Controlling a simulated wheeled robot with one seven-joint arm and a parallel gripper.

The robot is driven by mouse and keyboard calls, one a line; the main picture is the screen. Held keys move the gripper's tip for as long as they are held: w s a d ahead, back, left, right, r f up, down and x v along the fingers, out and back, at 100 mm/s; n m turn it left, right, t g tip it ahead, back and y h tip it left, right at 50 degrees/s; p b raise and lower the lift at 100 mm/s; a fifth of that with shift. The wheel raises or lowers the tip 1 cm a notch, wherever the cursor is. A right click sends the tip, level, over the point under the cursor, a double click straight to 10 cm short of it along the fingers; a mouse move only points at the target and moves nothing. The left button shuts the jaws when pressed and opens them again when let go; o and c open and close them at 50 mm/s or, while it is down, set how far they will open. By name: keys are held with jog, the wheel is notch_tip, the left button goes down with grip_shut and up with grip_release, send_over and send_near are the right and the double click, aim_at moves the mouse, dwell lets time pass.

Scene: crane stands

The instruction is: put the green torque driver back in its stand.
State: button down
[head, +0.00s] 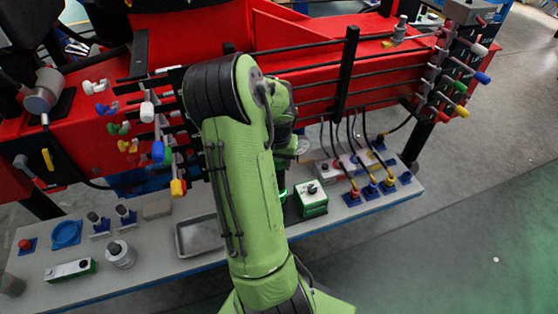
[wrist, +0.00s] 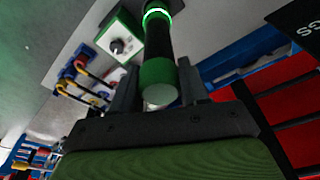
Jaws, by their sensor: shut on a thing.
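The green torque driver (wrist: 159,50) has a dark handle, a green rounded end and a glowing green ring. In the wrist view it stands between the two dark fingers of my gripper (wrist: 158,88), which is shut on it. The ringed end points away from me toward the grey bench and reaches the top edge of the picture. I cannot make out its stand or tell whether the driver touches one. In the head view my green arm hides the gripper and most of the driver.
A green box with a black knob (head: 312,198) stands close by, also in the wrist view (wrist: 119,42). Several cabled yellow-and-red connectors sit in blue holders (head: 371,190) to the right. A grey tray (head: 196,236) lies left of my arm. The red crane beam (head: 290,45) runs behind the bench.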

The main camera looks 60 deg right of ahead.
jog(key=shift+f+b, duration=1.45)
jog(key=shift+f, duration=0.2)
jog(key=shift+c, duration=2.4)
grip_release()
jog(key=shift+f, duration=0.1)
jog(key=shift+s+a+r+p, duration=0.1)
jog(key=shift+a+r+p, duration=0.1)
jog(key=shift+r+p, duration=0.95)
jog(key=shift+s+a+r+p, duration=0.15)
jog(key=shift+r+p, duration=0.45)
jog(key=shift+r, duration=0.9)
jog(key=shift+w+a+f, duration=0.1)
notch_tip(320, 180, up, 16)
jog(key=a+p, duration=0.1)
jog(key=a, duration=0.1)
jog(key=shift+s+a+f+p, duration=0.2)
jog(key=shift+s+a+p, duration=0.1)
jog(key=shift+s+p, duration=0.05)
